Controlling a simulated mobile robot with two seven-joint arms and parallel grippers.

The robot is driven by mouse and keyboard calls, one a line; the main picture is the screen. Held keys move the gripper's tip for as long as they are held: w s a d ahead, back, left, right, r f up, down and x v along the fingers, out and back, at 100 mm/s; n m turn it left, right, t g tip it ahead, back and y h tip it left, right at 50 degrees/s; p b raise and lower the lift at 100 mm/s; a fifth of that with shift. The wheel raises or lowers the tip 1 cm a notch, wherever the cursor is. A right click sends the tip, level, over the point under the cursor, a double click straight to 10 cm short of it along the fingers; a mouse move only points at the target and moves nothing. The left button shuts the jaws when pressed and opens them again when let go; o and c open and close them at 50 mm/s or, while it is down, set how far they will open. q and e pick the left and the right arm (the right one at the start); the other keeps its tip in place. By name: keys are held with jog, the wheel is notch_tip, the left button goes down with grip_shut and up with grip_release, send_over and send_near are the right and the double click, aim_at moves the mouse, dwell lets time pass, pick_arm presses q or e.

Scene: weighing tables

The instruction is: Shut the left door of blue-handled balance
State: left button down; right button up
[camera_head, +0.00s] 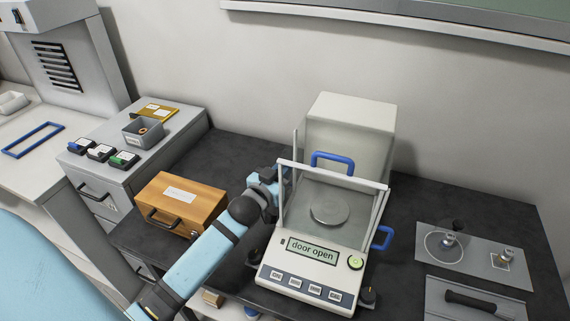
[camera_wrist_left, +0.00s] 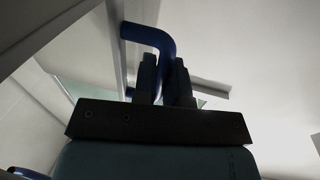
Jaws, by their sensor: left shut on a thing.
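The blue-handled balance (camera_head: 298,274) stands on the dark table, and its display reads "door open". Its round pan (camera_head: 329,208) is empty inside the glass chamber. A blue handle (camera_head: 332,161) shows at the top and another blue handle (camera_head: 381,238) on the right side. My left gripper (camera_head: 283,174) is at the left side of the chamber. In the left wrist view my left gripper (camera_wrist_left: 166,80) is shut on the blue left door handle (camera_wrist_left: 150,38). The left door's position is partly hidden by my arm in the head view. My right gripper is not in view.
A wooden case (camera_head: 181,204) with a dark handle lies left of my left arm. A grey plate (camera_head: 474,258) with weights is to the right. A grey drawer unit (camera_head: 135,160) with a small bin stands at the left.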

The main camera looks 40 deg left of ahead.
pick_arm(q)
jog(key=s, duration=0.2)
jog(key=s+d, duration=0.1)
jog(key=s, duration=0.1)
jog(key=shift+p, duration=0.35)
jog(key=c, duration=1.5)
grip_release()
jog(key=shift+o, duration=0.2)
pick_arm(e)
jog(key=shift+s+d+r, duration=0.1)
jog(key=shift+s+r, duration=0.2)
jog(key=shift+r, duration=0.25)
